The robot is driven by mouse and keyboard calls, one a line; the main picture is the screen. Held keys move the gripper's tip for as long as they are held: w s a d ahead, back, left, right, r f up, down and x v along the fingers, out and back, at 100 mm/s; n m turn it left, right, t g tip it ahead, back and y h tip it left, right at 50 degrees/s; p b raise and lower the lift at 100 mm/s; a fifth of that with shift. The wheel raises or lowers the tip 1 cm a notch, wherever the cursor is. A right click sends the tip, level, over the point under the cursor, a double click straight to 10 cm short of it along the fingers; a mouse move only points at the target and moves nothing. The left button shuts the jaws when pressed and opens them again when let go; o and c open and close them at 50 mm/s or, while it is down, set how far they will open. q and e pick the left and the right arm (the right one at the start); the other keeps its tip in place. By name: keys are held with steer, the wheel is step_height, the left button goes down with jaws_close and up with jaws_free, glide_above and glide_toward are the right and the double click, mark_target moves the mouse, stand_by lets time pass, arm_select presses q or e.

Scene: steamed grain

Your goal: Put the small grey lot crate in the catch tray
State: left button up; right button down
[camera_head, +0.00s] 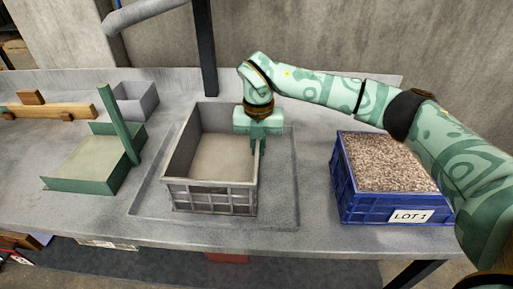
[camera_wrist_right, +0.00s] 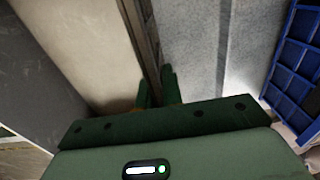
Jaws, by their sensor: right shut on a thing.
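A grey crate (camera_head: 210,198) with slatted walls stands upright within the outline of the shallow grey catch tray (camera_head: 282,190). Its inside looks empty. I cannot tell whether its bottom touches the tray floor. My right gripper (camera_head: 258,148) is shut on the crate's right wall, with one finger inside and one outside. In the right wrist view the crate's wall (camera_wrist_right: 140,35) runs between the fingers of the gripper (camera_wrist_right: 157,88). My left gripper is not in view.
A blue crate (camera_head: 352,205) full of grain, labelled LOT 1, stands right of the tray. A green tray with an upright post (camera_head: 85,186), a small grey bin (camera_head: 140,102) and a wooden piece (camera_head: 55,111) are at left. A dark post (camera_head: 205,50) rises behind.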

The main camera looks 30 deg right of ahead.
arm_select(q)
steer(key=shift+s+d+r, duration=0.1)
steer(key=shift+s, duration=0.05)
arm_select(e)
steer(key=shift+s, duration=0.1)
steer(key=c, duration=1.5)
jaws_free()
steer(key=shift+c, duration=0.2)
steer(key=shift+r, duration=0.1)
